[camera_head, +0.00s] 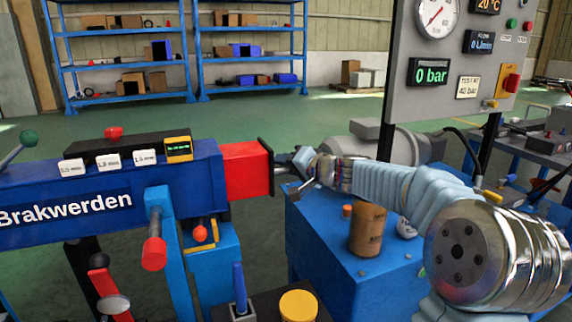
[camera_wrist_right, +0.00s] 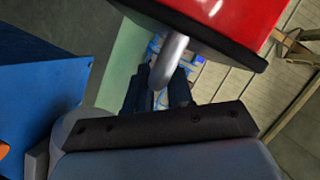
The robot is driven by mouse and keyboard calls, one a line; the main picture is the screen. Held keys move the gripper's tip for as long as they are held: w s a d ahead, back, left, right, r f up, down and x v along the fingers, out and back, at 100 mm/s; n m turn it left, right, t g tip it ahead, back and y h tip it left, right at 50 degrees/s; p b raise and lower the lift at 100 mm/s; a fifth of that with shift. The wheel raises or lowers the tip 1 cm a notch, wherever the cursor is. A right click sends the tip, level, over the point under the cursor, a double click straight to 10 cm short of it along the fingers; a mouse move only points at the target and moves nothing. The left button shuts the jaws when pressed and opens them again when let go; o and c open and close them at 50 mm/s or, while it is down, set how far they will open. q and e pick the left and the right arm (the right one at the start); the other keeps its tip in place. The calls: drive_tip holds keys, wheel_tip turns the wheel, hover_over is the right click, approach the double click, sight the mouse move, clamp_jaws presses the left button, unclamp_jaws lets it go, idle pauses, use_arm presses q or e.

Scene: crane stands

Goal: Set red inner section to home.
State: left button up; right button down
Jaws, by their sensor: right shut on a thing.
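The red inner section (camera_head: 247,168) sticks out a little from the right end of the blue beam (camera_head: 70,195) marked "Brakwerden". It has a dark end plate, and it also shows at the top of the right wrist view (camera_wrist_right: 225,25). A grey metal handle (camera_wrist_right: 168,62) comes off its end. My right gripper (camera_head: 290,165) is at this end plate, shut on the handle; its dark fingers (camera_wrist_right: 160,90) lie on both sides of the handle. My left gripper is not in view.
White labels (camera_head: 112,161) and a small green display (camera_head: 178,148) sit on the beam. A blue cabinet (camera_head: 335,250) with a brown canister (camera_head: 367,230) stands below my right arm. A gauge panel (camera_head: 450,60) reading 0 bar rises behind. Blue shelves (camera_head: 130,99) stand far back.

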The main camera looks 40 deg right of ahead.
sight(253, 169)
drive_tip(key=shift+w+a+f, duration=0.1)
drive_tip(key=shift+a+f, duration=0.05)
drive_tip(key=shift+a, duration=0.15)
drive_tip(key=a+b, duration=0.1)
drive_tip(key=a, duration=0.1)
drive_tip(key=w+a+b, duration=0.1)
drive_tip(key=a, duration=0.2)
drive_tip(key=w+a+b, duration=0.1)
drive_tip(key=a, duration=0.1)
drive_tip(key=shift+w+a, duration=0.2)
drive_tip(key=shift+a, duration=0.2)
drive_tip(key=c, duration=1.2)
unclamp_jaws()
drive_tip(key=shift+a, duration=0.1)
drive_tip(key=shift+o, duration=0.5)
drive_tip(key=shift+d, duration=0.2)
